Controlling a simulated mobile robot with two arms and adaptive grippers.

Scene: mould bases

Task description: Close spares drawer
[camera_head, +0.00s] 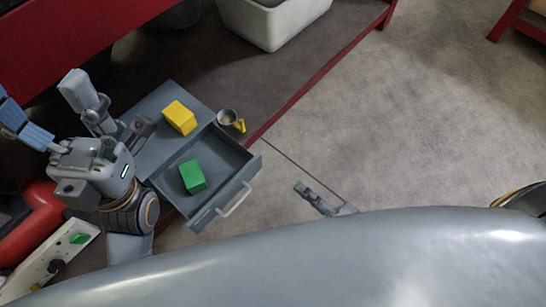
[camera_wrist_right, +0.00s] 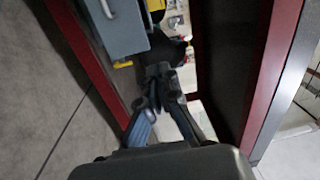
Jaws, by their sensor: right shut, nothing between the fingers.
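The spares drawer (camera_head: 223,189) stands pulled out of a grey cabinet (camera_head: 160,147) in the head view, with a pale bar handle (camera_head: 235,198) on its front. A green block (camera_head: 193,177) lies in the drawer. A yellow block (camera_head: 180,117) rests on the cabinet top. My right gripper (camera_head: 304,189) is shut and empty, to the right of the handle and apart from it. The right wrist view shows its fingers (camera_wrist_right: 160,88) together, with the drawer's handle (camera_wrist_right: 106,8) at the top left. My left gripper (camera_head: 45,100) is open, left of the cabinet.
A grey mug with a yellow handle (camera_head: 228,117) stands beside the cabinet. A white tub (camera_head: 270,22) stands at the back of the red-edged shelf. A red bench (camera_head: 75,40) overhangs at the upper left. The floor (camera_head: 430,110) on the right is clear.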

